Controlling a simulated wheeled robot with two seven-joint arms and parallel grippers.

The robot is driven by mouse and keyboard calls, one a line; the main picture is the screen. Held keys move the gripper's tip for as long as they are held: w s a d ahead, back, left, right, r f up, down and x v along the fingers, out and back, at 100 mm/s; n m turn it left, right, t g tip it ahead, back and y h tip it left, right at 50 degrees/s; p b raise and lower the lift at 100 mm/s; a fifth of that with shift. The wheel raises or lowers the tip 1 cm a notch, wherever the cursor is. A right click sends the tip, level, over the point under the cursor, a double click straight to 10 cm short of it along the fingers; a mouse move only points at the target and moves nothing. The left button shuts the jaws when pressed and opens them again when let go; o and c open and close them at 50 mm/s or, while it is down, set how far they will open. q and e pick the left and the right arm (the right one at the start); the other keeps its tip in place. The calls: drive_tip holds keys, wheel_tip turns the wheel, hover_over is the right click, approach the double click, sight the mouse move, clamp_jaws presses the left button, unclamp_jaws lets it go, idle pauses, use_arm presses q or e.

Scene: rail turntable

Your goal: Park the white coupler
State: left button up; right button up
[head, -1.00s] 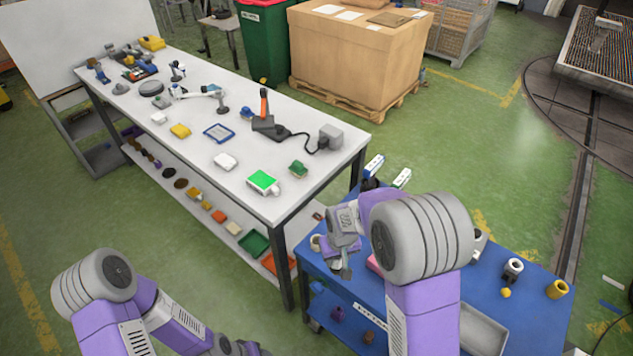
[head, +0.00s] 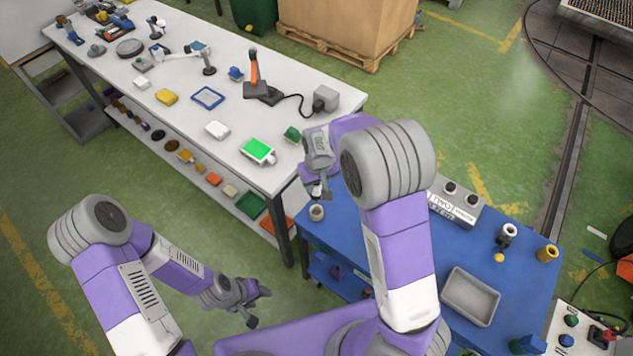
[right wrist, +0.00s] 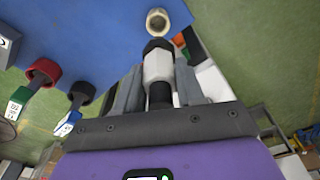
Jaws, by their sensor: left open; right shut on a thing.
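My right gripper (right wrist: 157,92) is shut on the white coupler (right wrist: 157,66), a white body with dark ends, in the right wrist view. The coupler's dark tip points toward a cream ring-shaped holder (right wrist: 157,20) on the blue table, apart from it in that picture. In the head view the right gripper (head: 320,192) is just above and behind the cream holder (head: 316,212) at the blue table's left corner; the coupler is hard to make out there. My left gripper (head: 256,303) is open and empty, low in front of the tables.
The blue table (head: 400,270) carries a grey tray (head: 470,297), a grey labelled box (head: 455,203), a white-and-black piece (head: 507,235) and a yellow cylinder (head: 548,253). The white workbench (head: 190,125) stands close behind the right gripper. Red (right wrist: 42,72) and dark pieces flank the table edge.

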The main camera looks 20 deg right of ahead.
sight(317, 201)
drive_tip(key=shift+f+b, duration=1.95)
drive_tip(key=shift+f, duration=0.8)
drive_tip(key=shift+f+b, duration=1.35)
drive_tip(key=shift+f, duration=0.75)
drive_tip(key=o, duration=1.2)
drive_tip(key=shift+o, duration=0.2)
drive_tip(key=shift+r, duration=0.1)
drive_tip(key=r, duration=0.5)
drive_tip(key=s+r+p, duration=0.1)
drive_tip(key=r, duration=0.1)
drive_tip(key=shift+r, duration=0.15)
